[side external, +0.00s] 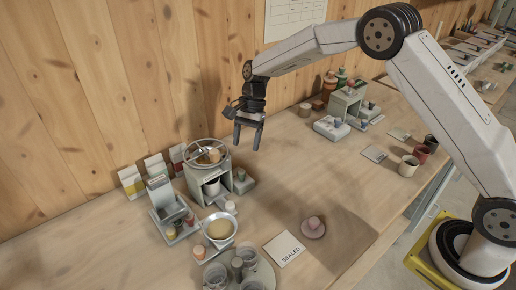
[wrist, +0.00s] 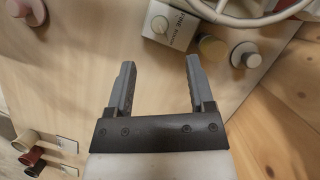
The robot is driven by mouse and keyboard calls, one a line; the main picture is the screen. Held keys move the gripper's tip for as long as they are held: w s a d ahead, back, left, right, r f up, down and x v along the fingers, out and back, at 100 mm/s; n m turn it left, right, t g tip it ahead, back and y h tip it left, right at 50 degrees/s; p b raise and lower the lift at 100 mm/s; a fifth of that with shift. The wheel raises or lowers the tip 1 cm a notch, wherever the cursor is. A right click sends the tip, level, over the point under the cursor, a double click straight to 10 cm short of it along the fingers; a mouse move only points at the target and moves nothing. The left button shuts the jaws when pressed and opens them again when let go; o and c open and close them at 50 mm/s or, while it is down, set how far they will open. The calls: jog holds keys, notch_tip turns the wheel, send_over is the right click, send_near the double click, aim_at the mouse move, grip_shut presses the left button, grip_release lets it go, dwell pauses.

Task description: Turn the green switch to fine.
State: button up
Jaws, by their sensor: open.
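A switch box (wrist: 172,25) shows at the top of the wrist view, with a round pale dial (wrist: 160,24) and lettering that seems to include "FINE". I cannot tell which way the dial is set, and its green tint is faint at most. In the side view, a small box with a knob (side external: 243,184) stands at the right foot of the grey-green feed mixer (side external: 208,180); it seems to be the same box. My gripper (side external: 248,133) is open and empty, pointing down above the table, right of the mixer and apart from it. Its two fingers (wrist: 158,88) show in the wrist view.
A round wheel-like rim (side external: 207,154) tops the mixer. A bowl (side external: 220,229), a "SEALED" card (side external: 284,248) and a pink-knobbed dish (side external: 313,228) stand in front. Another machine (side external: 346,103) stands behind to the right. The wooden wall is close behind my gripper.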

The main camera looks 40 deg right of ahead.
aim_at(242, 171)
jog(key=shift+f, duration=0.1)
jog(key=shift+x, duration=3.8)
jog(key=shift+c, duration=0.2)
grip_shut()
